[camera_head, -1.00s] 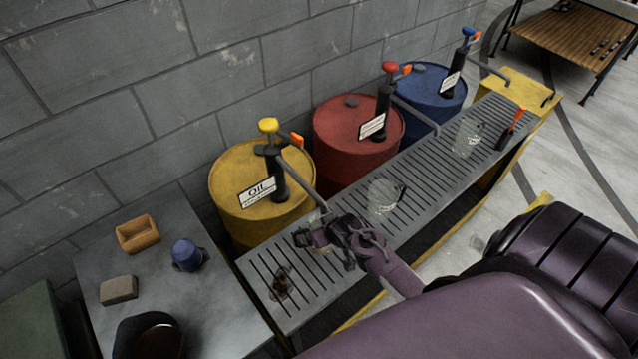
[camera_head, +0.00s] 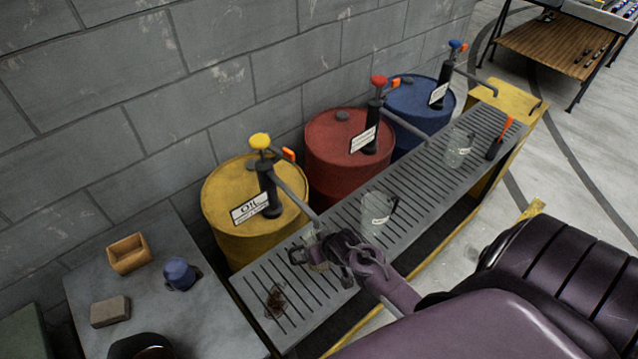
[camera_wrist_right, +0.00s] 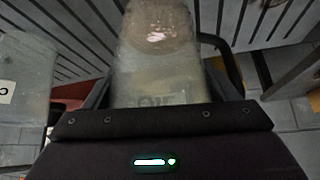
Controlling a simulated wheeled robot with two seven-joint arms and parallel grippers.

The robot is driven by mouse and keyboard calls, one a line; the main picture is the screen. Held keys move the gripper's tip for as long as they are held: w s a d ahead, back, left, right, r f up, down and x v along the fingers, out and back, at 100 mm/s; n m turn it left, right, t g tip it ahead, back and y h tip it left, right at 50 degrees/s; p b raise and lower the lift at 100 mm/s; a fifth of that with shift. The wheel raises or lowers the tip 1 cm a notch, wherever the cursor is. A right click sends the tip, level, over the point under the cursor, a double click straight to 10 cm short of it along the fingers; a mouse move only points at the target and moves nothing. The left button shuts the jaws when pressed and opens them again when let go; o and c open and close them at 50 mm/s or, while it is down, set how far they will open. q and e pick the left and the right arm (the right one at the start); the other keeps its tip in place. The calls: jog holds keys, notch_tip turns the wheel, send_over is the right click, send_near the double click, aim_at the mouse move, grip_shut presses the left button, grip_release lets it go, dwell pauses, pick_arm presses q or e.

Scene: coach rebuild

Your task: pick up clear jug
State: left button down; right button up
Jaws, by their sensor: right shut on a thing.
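My right gripper (camera_head: 334,250) is over the near part of the slatted grey drip rack (camera_head: 304,300), below the spout of the yellow oil drum. It is shut on a clear jug (camera_head: 312,256). In the right wrist view this clear jug (camera_wrist_right: 155,60) stands between the fingers, with its dark handle to the right. The head view does not clearly show whether its base touches the rack. A second clear jug (camera_head: 377,214) stands on the rack just beyond the gripper, and a third clear jug (camera_head: 457,149) stands farther along.
Yellow (camera_head: 235,235), red (camera_head: 335,165) and blue (camera_head: 415,115) drums with pumps line the wall behind the rack. A dark stain (camera_head: 276,300) marks the near rack. A grey table (camera_head: 215,315) at left holds small items. A dark orange-tipped tool (camera_head: 497,142) stands at the far end.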

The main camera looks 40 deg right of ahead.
pick_arm(q)
jog(key=shift+f+b, duration=0.85)
pick_arm(e)
jog(key=s+r, duration=0.3)
jog(key=s, duration=0.3)
jog(key=s+a+r, duration=0.1)
jog(key=s+r, duration=0.2)
jog(key=s, duration=0.3)
jog(key=shift+s+a+r, duration=0.25)
jog(key=shift+s+r, duration=0.05)
jog(key=shift+r, duration=0.05)
